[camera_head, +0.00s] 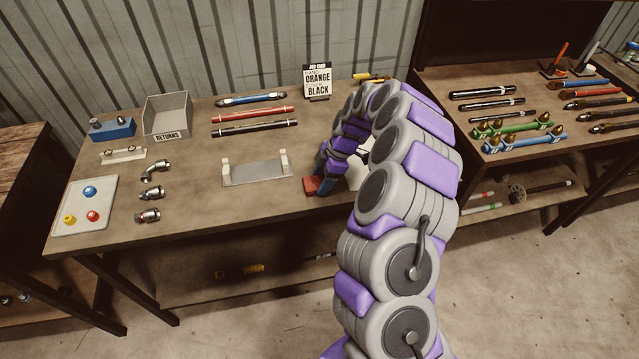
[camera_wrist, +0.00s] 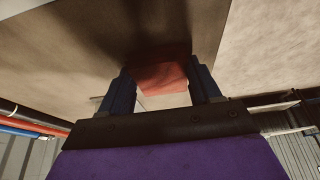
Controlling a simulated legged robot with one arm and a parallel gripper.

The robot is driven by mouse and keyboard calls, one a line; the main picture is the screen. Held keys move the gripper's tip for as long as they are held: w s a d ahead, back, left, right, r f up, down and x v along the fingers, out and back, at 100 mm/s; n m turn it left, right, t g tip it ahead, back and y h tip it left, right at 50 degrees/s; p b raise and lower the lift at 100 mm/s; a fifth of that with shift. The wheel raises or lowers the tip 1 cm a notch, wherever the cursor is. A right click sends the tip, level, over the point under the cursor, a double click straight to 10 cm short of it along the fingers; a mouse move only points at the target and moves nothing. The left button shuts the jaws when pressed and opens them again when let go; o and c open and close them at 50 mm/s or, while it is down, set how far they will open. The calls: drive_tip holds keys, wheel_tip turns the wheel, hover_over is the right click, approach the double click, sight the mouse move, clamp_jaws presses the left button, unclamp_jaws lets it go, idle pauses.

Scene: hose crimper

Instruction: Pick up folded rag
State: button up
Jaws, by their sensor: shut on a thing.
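The folded rag (camera_head: 311,186) is a small red block-like bundle at the front edge of the middle workbench, right of the grey cradle. My gripper (camera_head: 324,183) reaches down over it from the right, and its fingers cover part of the rag. In the wrist view the rag (camera_wrist: 162,76) sits between the two dark blue fingers of my gripper (camera_wrist: 162,88), which are shut on it. I cannot tell whether the rag still touches the bench top.
The workbench (camera_head: 190,190) holds a grey cradle (camera_head: 256,170), a returns bin (camera_head: 167,115), a job card (camera_head: 317,80), red and black hoses (camera_head: 253,116), metal fittings (camera_head: 153,170) and a button panel (camera_head: 85,205). A second bench with hoses stands right.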

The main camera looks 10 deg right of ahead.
sight(320, 182)
drive_tip(key=shift+d, duration=0.4)
drive_tip(key=shift+d+r, duration=0.35)
drive_tip(key=shift+r, duration=0.25)
wheel_tip(320, 182, up, 2)
drive_tip(key=shift+a+p, duration=0.15)
drive_tip(key=shift+p, duration=0.4)
drive_tip(key=shift+s+a+r, duration=0.1)
drive_tip(key=shift+r, duration=0.2)
drive_tip(key=shift+s, duration=0.4)
drive_tip(key=s+d+p, duration=0.1)
drive_tip(key=s+d, duration=0.1)
drive_tip(key=s, duration=0.5)
drive_tip(key=s+d+r+p, duration=0.1)
drive_tip(key=s+d, duration=0.1)
drive_tip(key=s, duration=0.5)
drive_tip(key=shift+s+d, duration=0.15)
drive_tip(key=shift+d, duration=0.2)
drive_tip(key=shift+d+r, duration=0.1)
